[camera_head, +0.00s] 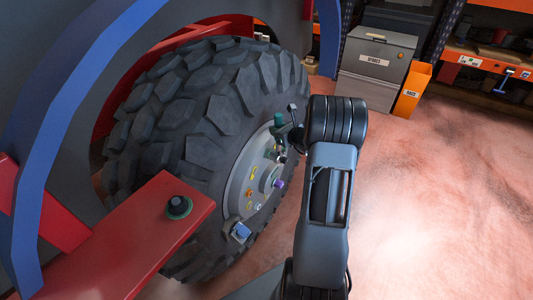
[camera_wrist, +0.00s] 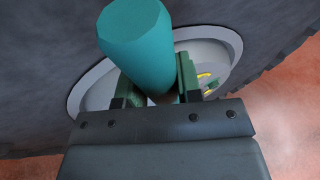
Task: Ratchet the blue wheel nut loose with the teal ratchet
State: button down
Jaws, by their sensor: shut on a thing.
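The teal ratchet (camera_head: 279,119) shows in the head view as a small teal cylinder at the right side of the wheel hub (camera_head: 236,190). In the wrist view its thick teal handle (camera_wrist: 137,45) stands between the fingers of my gripper (camera_wrist: 155,88). My gripper is shut on it in front of the hub. The ratchet's far end is hidden, so I cannot tell whether it sits on a nut. A blue piece (camera_head: 241,231) at the hub's lower edge may be the blue wheel nut; it is too small to be sure.
The big black tyre (camera_head: 190,100) surrounds the hub. A red beam (camera_head: 130,235) with a black knob (camera_head: 178,206) juts out at the lower left. A purple nut (camera_head: 279,183) sits on the hub. A grey cabinet (camera_head: 375,65) and orange bin (camera_head: 412,90) stand behind. Floor at right is clear.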

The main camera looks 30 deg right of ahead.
jog(key=shift+s+a+f+n+h+b, duration=0.2)
jog(key=shift+a+b, duration=0.25)
jog(key=shift+b, duration=0.85)
jog(key=shift+s+a+f+n+h+b, duration=0.1)
jog(key=shift+s+a+n+b, duration=0.3)
jog(key=shift+b, duration=0.9)
jog(key=shift+a+r+t+b, duration=0.1)
jog(key=shift+a+t+b, duration=0.25)
jog(key=shift+b, duration=0.35)
jog(key=shift+s+a+f+n+t+b, duration=0.3)
jog(key=shift+a+b, duration=0.2)
jog(key=shift+b, duration=0.95)
jog(key=shift+s+a+f+n+t+b, duration=0.2)
jog(key=shift+a+n+b, duration=0.25)
jog(key=shift+b, duration=0.95)
jog(key=shift+s+a+b, duration=0.2)
jog(key=shift+a+b, duration=0.05)
jog(key=shift+b, duration=0.55)
jog(key=shift+a+f+n+b, duration=0.15)
jog(key=shift+n+b, duration=0.1)
jog(key=shift+b, duration=0.2)
jog(key=shift+s+a+f+n+t+h+b, duration=0.2)
jog(key=shift+s+a+f+n+b, duration=0.25)
jog(key=shift+b, duration=1.25)
jog(key=shift+s+a+f+n+t+h+b, duration=0.2)
jog(key=shift+a+b, duration=0.35)
jog(key=shift+b, duration=1.1)
jog(key=shift+r, duration=0.15)
